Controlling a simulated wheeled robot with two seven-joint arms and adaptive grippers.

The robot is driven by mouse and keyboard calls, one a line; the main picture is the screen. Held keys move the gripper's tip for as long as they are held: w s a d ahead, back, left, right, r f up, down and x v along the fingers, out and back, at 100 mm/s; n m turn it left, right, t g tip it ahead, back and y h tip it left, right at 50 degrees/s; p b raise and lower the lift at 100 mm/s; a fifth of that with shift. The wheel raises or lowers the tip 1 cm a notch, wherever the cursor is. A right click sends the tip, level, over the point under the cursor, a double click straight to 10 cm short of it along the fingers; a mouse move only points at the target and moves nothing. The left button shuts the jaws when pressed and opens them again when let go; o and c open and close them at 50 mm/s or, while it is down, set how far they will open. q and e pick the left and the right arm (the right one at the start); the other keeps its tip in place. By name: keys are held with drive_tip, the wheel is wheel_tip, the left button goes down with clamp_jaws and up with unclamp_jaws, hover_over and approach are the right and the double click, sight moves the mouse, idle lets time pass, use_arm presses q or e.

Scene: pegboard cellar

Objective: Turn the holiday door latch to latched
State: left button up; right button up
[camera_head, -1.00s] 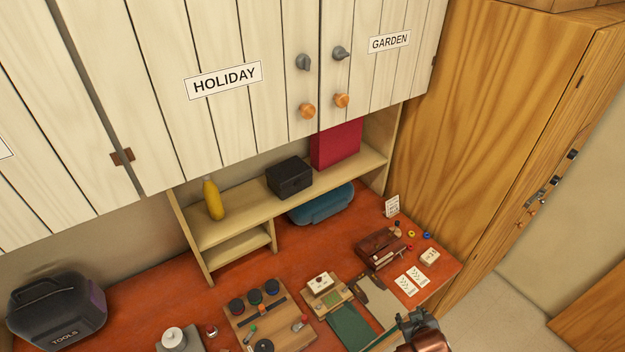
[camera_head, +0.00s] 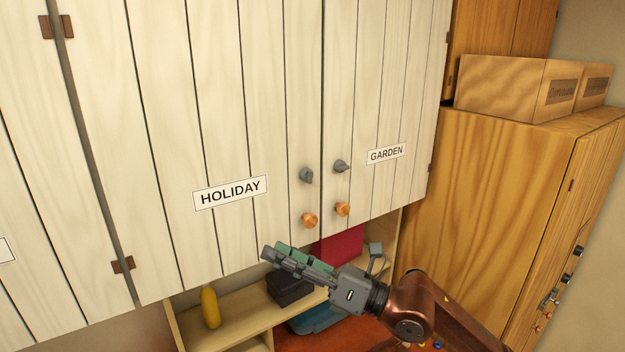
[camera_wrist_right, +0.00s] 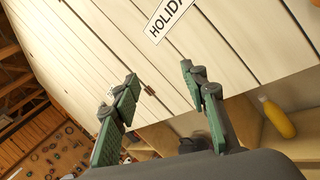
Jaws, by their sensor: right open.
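The HOLIDAY door (camera_head: 165,130) is shut. It is cream planked wood with a HOLIDAY label (camera_head: 230,193), which also shows in part at the top of the right wrist view (camera_wrist_right: 168,18). Its grey latch (camera_head: 306,175) sits near the door's right edge, above a round copper-coloured knob (camera_head: 309,221). My right gripper (camera_head: 272,252) is below and left of that knob, in front of the cupboard's lower edge, apart from the latch. In the right wrist view its green-padded fingers (camera_wrist_right: 158,82) are spread with nothing between them. My left gripper is not in view.
The GARDEN door (camera_head: 385,120) beside it has a similar grey latch (camera_head: 340,166) and knob (camera_head: 343,209). Below are a shelf with a yellow bottle (camera_head: 210,307), a black box (camera_head: 288,287) and a red box (camera_head: 343,246). A tall wooden cabinet (camera_head: 490,200) stands at the right.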

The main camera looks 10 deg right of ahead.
drive_tip(key=w+d+r+t+h, duration=0.2)
drive_tip(key=w+d+r+h, duration=0.15)
drive_tip(key=w+h, duration=0.2)
drive_tip(key=m+t+h, duration=0.1)
drive_tip(key=t+h, duration=0.2)
drive_tip(key=h, duration=0.2)
approach(311, 176)
drive_tip(key=w, duration=0.2)
drive_tip(key=p+x, duration=0.2)
drive_tip(key=x, duration=0.1)
drive_tip(key=p+x, duration=0.2)
drive_tip(key=x, duration=0.1)
drive_tip(key=shift+a+r, duration=0.1)
drive_tip(key=shift+a, duration=0.35)
drive_tip(key=shift+w+a, duration=0.15)
drive_tip(key=shift+w, duration=0.2)
drive_tip(key=shift+w+a, duration=0.1)
drive_tip(key=shift+w, duration=0.2)
drive_tip(key=shift+c, duration=0.3)
